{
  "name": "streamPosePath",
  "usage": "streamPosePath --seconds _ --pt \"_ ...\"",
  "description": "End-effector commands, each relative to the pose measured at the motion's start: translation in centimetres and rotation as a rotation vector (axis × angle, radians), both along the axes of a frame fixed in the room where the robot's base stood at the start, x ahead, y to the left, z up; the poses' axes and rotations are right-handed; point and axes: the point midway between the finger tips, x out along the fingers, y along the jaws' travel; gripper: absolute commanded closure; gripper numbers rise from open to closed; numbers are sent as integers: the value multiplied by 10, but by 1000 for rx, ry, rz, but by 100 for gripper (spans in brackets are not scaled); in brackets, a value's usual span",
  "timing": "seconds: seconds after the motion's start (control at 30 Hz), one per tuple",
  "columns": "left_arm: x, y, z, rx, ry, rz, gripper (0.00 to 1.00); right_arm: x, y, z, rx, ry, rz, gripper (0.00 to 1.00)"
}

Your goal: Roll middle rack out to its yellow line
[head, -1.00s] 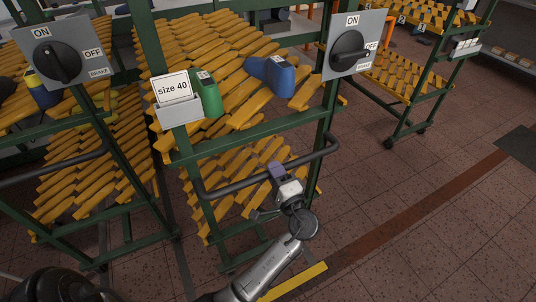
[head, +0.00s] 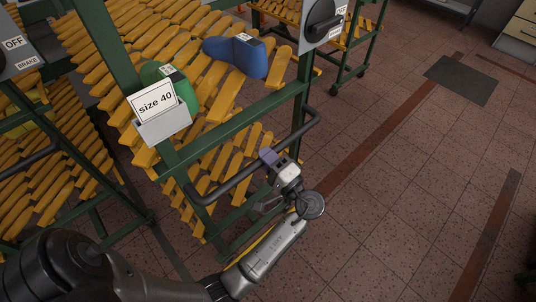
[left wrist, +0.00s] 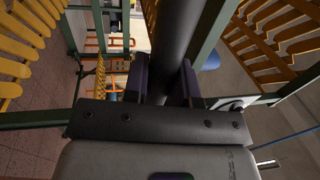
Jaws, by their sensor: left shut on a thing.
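The middle rack (head: 233,124) is a green frame with yellow slats, a "size 40" card (head: 156,99), a green last (head: 163,74) and a blue last (head: 237,55). My left gripper (head: 273,161) is shut on its dark handle bar (head: 225,189). In the left wrist view, the bar (left wrist: 176,45) runs between the two fingers (left wrist: 163,82). The yellow line (head: 247,248) shows as a thin strip between the rack's foot and my left arm, which hides much of it. My right gripper is out of view.
A neighbouring rack (head: 45,170) stands close on the left. Another rack (head: 345,60) stands behind at the right. A dark mat (head: 462,80) lies on the tiled floor. The floor to the right is clear.

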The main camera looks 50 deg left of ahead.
Motion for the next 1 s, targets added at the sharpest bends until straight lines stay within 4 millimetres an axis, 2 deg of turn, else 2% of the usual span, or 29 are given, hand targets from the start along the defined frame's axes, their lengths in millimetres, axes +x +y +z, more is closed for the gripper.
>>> streamPosePath --seconds 0.27,0.3,0.57,0.83,1.0 --pt "0 -2 3 4 -4 -1 100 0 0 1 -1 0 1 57" --pt "0 -2 3 4 -4 -1 74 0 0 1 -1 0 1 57" --pt "0 -1 2 2 -1 -1 50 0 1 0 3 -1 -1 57" --pt "0 -2 0 1 0 -1 50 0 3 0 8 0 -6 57" --pt "-1 -15 -4 -2 1 2 50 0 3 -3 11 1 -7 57"
